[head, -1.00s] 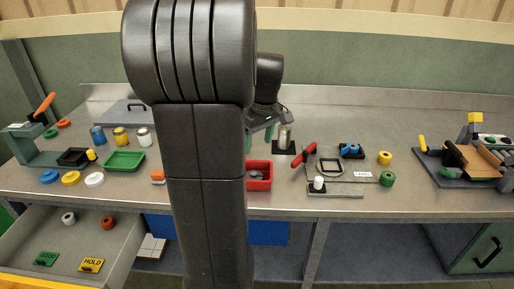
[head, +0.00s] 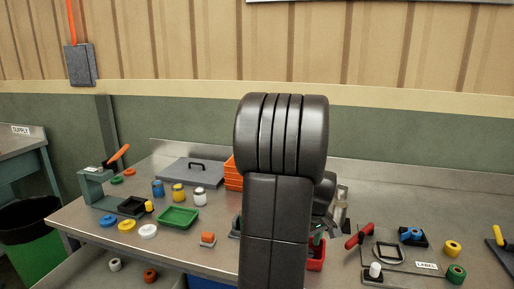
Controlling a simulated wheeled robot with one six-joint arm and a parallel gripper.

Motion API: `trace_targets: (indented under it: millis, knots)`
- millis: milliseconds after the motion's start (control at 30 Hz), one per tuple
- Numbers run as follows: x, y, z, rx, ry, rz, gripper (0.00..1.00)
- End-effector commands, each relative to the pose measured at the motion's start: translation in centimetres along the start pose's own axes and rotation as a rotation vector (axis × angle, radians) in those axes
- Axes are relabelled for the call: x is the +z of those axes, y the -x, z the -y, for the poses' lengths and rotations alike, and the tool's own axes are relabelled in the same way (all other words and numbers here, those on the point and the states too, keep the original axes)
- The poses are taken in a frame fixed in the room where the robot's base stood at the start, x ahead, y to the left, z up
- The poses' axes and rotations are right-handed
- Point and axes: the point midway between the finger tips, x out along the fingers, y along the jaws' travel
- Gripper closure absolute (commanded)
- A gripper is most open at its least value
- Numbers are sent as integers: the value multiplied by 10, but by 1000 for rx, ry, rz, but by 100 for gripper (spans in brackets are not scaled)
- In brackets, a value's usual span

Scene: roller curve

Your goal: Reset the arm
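My black arm stands upright in the middle of the head view and hides most of my gripper (head: 319,236). Only a bit of the gripper with a green finger shows at the arm's right edge, above the red tray (head: 317,262). Whether the fingers are apart or together, and whether anything is between them, is hidden.
The metal workbench (head: 345,278) holds a green tray (head: 178,217), several jars, coloured rings, a lever press (head: 97,185) at left and a red-handled fixture (head: 359,236) at right. Orange bins (head: 233,177) stand behind my arm.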

Motion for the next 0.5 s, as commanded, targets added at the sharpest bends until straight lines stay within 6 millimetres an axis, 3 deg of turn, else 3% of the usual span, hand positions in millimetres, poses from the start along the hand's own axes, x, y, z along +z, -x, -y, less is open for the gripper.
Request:
trace_targets:
  millis: [100,300,500]
  knots:
    - [1,-24,0,-1,0,1,37]
    - [-3,3,0,1,0,-2,37]
    - [-4,11,0,0,-1,-1,37]
